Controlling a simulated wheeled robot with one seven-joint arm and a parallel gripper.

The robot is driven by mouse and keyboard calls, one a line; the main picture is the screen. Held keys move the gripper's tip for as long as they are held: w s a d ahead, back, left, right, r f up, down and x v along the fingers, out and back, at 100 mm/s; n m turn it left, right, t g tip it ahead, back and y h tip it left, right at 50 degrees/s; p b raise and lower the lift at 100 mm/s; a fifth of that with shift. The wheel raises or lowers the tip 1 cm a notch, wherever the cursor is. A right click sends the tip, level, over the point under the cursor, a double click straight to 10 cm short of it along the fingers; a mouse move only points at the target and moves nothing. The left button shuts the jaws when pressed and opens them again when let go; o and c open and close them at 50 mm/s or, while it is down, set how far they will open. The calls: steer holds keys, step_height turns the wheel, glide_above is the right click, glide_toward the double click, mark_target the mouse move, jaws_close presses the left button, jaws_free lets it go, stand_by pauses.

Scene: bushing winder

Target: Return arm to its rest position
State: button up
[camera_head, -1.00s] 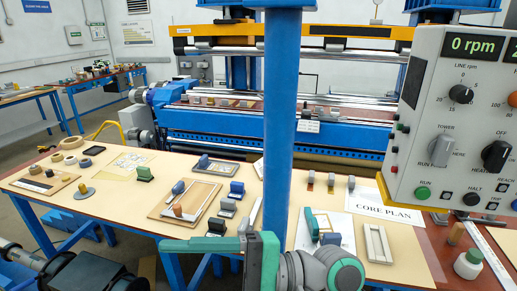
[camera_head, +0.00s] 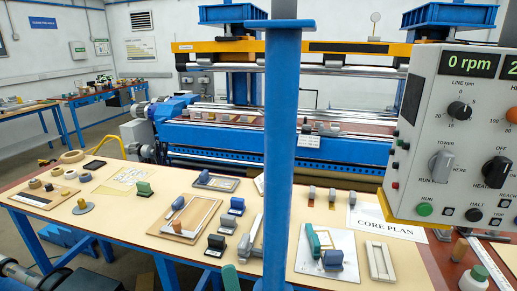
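My gripper does not show in this view. A small piece of dark and grey hardware at the bottom left corner looks like part of my arm, cut off by the frame. Whether my gripper holds anything cannot be seen. The workbench (camera_head: 130,215) lies across the front. A wooden tray (camera_head: 195,214) with a blue-handled tool and a brown knob sits on it.
A blue post (camera_head: 280,150) stands upright in the middle, close to me. A control panel (camera_head: 465,130) reading 0 rpm hangs at the right. The winder (camera_head: 270,137) stands behind the bench. Blocks, rings, a CORE PLAN sheet (camera_head: 388,222) and a bottle (camera_head: 474,280) crowd the bench.

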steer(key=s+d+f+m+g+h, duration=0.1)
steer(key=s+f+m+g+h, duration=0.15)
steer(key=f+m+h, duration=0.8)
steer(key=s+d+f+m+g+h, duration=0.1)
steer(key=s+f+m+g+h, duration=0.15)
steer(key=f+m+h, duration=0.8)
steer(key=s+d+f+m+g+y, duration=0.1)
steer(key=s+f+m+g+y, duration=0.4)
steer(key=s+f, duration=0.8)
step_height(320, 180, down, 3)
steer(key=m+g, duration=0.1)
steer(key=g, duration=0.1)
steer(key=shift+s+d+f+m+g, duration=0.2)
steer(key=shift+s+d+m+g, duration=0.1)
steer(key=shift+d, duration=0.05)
